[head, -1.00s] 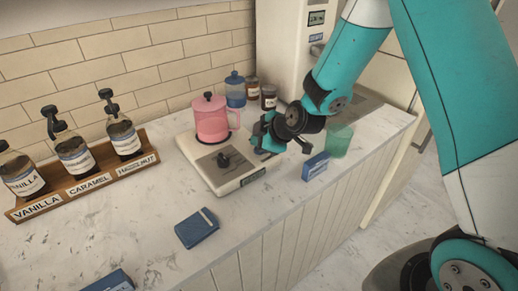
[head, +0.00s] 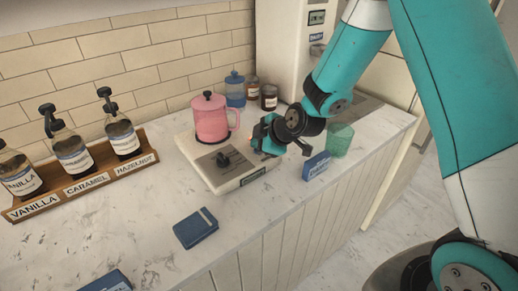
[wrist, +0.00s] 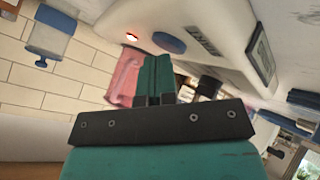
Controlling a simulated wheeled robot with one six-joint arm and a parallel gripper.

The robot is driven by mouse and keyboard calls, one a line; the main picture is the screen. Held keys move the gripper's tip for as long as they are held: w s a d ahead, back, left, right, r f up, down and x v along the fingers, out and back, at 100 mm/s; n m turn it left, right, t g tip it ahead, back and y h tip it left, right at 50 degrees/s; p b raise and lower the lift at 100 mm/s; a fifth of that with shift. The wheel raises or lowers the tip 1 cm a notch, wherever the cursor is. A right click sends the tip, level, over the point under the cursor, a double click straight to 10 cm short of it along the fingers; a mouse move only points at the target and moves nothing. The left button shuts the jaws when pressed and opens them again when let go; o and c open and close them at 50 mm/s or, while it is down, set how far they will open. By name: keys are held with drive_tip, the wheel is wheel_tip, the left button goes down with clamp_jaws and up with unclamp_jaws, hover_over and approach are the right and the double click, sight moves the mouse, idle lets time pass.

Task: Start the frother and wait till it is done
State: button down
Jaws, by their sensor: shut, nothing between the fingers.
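The frother is a cream-white base (head: 250,172) with a black knob or lever on top and a small dark label on its front. A pink lidded jug (head: 211,120) stands upright on its back part. My gripper (head: 258,146) is at the right side of the base, close above it; whether it touches cannot be told. In the wrist view its teal fingers (wrist: 157,68) are together and empty, with the pink jug (wrist: 124,77) partly behind them. A white body there shows a lit orange-red spot and a blue oval; I cannot tell which appliance it is.
A green translucent cup (head: 340,139) and a blue box (head: 316,166) stand right of my gripper. A blue lidded jar (head: 235,90) and brown jars are behind. The syrup rack (head: 85,187) is left. A dark blue box (head: 195,228) lies in front; marble around it is clear.

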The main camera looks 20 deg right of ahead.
idle(0.3)
drive_tip(key=shift+r+p, duration=0.5)
drive_tip(key=shift+r, duration=0.4)
drive_tip(key=shift+r, duration=0.1)
drive_tip(key=shift+r+p, duration=1.5)
drive_tip(key=shift+r, duration=0.95)
drive_tip(key=s+a+r+m+g+y, duration=0.1)
drive_tip(key=s+a+r+m+g, duration=0.15)
drive_tip(key=s+r, duration=0.35)
drive_tip(key=s+a+r+m+g, duration=0.2)
drive_tip(key=s+a+r, duration=0.15)
drive_tip(key=s, duration=0.55)
drive_tip(key=s+d+r+m+g, duration=0.1)
drive_tip(key=s+r, duration=0.1)
drive_tip(key=s, duration=0.5)
drive_tip(key=s+r+m+g+h, duration=0.1)
drive_tip(key=s+r+m+g, duration=0.1)
drive_tip(key=s, duration=0.6)
drive_tip(key=shift+s+d+r, duration=0.25)
drive_tip(key=shift+d+r, duration=0.1)
